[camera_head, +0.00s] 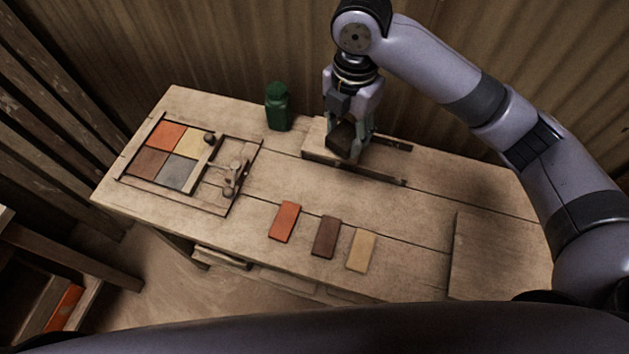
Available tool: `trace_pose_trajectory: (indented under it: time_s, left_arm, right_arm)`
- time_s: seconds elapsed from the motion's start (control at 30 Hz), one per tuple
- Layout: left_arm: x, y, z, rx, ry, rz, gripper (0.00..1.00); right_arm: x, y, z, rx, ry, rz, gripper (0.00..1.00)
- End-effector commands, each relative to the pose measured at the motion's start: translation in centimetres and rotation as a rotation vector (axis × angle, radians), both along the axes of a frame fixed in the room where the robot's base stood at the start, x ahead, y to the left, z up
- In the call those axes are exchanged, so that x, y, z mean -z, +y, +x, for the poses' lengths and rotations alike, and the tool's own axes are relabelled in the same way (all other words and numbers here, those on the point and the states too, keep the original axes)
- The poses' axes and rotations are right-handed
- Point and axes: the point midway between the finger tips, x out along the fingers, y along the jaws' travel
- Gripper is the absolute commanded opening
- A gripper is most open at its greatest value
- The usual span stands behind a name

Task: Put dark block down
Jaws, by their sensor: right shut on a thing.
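My right gripper (345,146) points down at the back of the wooden table and is shut on a dark block (341,136). The block is between the fingers, over a low wooden fixture (318,141) with a rail in front. I cannot tell whether the block touches the fixture. My left gripper is not in view.
A wooden frame (228,209) at the left holds orange, yellow, brown and grey tiles and a clamp-like part. A green bottle (278,108) stands at the back. Orange (285,222), brown (326,237) and tan (361,250) tiles lie in front. A board (490,258) lies right.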

Motion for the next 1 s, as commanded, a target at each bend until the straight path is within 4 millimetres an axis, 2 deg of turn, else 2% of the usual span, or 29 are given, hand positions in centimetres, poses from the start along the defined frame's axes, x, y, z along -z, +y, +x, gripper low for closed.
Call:
trace_pose_trajectory:
  time_s: [0.17,0.5,0.6,0.83,1.0]
  left_arm:
    - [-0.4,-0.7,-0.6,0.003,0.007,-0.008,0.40]
    - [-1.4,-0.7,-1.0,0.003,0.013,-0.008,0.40]
    - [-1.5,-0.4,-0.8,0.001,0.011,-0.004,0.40]
    - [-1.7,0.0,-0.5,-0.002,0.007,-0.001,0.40]
    - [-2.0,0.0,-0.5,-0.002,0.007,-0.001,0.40]
  right_arm:
    - [3.3,-0.1,-0.2,0.001,0.007,-0.004,0.17]
    - [12.2,-0.1,-0.2,0.001,0.005,-0.004,0.17]
    - [14.0,-0.1,-0.3,-0.001,0.004,-0.004,0.17]
    - [16.2,-0.1,-0.2,-0.001,0.003,-0.003,0.17]
    - [18.8,-0.2,-0.2,0.000,0.004,-0.004,0.17]
